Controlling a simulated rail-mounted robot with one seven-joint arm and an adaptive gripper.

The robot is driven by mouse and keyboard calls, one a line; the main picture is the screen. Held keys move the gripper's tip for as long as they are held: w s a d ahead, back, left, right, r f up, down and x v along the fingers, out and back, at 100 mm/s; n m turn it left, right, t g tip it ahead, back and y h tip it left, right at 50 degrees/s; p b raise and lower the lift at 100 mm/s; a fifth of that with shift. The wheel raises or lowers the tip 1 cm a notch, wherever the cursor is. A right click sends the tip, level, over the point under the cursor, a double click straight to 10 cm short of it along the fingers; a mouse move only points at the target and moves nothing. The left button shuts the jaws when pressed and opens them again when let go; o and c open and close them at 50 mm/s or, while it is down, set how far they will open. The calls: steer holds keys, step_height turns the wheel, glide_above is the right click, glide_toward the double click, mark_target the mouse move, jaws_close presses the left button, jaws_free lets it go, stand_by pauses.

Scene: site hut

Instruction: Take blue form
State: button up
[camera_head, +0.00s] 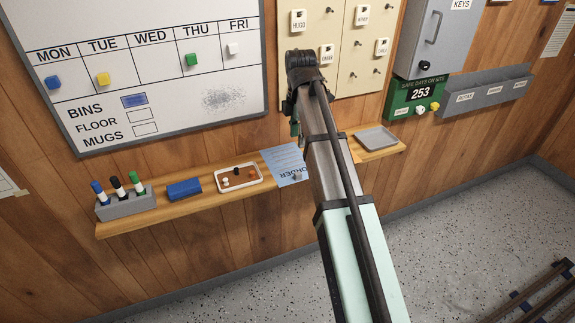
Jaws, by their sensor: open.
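The light blue form (283,161) lies on the wooden shelf near its middle, and hangs over the front edge. The word "ORDER" shows upside down on it, and a small grey thing (297,177) sits at its lower edge. My arm hides the form's right side. My gripper (294,126) is open, above and behind the form in the picture, in front of the wall. My own arm partly hides it; nothing shows between its fingers. Its exact distance from the form cannot be told.
On the wooden shelf (218,197) stand a marker holder (126,208), a blue eraser (184,189), a white tray (239,178) with small pieces, and a grey tray (375,139). A whiteboard (150,70), hook board (350,60) and grey key cabinet (432,40) are on the wall.

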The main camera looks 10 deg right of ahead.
steer(key=p, duration=0.3)
glide_above(296, 174)
step_height(296, 174, down, 10)
steer(key=shift+s+d+f, duration=0.1)
steer(key=shift+s+f, duration=0.05)
steer(key=shift+f, duration=0.05)
steer(key=shift+f+p, duration=0.85)
steer(key=shift+f, duration=1.85)
jaws_close()
